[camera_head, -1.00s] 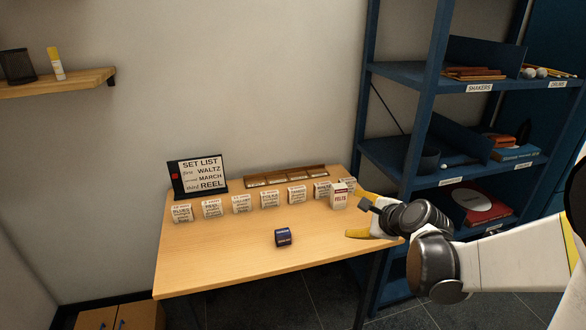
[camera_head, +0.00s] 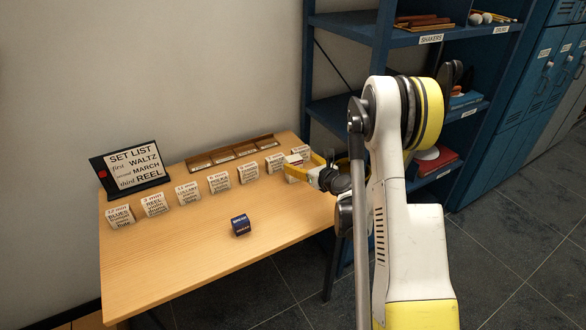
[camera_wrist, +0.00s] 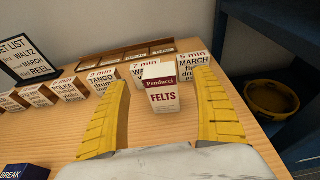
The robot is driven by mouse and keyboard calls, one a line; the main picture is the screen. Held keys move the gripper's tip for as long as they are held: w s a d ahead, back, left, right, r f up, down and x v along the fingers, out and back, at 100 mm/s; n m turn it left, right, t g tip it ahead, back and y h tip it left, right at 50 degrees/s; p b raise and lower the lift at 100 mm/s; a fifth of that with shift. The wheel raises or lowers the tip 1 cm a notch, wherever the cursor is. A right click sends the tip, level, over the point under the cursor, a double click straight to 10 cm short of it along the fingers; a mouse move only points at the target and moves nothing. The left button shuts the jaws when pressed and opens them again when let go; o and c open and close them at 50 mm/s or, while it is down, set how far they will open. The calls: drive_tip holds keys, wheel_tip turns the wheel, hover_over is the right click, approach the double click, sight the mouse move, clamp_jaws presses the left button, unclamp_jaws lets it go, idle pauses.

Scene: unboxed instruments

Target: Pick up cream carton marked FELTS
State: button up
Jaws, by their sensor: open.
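The cream carton marked FELTS (camera_wrist: 162,90) stands upright on the table, with a dark red band reading Penducci near its top. In the wrist view it stands between the two yellow fingers of my gripper (camera_wrist: 163,110), with a gap on each side. In the head view the carton (camera_head: 293,160) is at the table's right end, partly hidden by my gripper (camera_head: 310,166). My gripper is open and low over the table.
A row of white cards (camera_head: 219,182) runs left from the carton; some stand just behind it. A dark blue box (camera_head: 240,225) sits near the front. A SET LIST sign (camera_head: 134,168) and a wooden tray (camera_head: 230,152) are behind. Blue shelving (camera_head: 345,113) stands right.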

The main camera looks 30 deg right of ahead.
sight(296, 160)
drive_tip(key=b+x, duration=0.2)
drive_tip(key=x, duration=0.2)
drive_tip(key=shift+w+f, duration=0.15)
drive_tip(key=shift+w, duration=0.5)
drive_tip(key=c, duration=1.3)
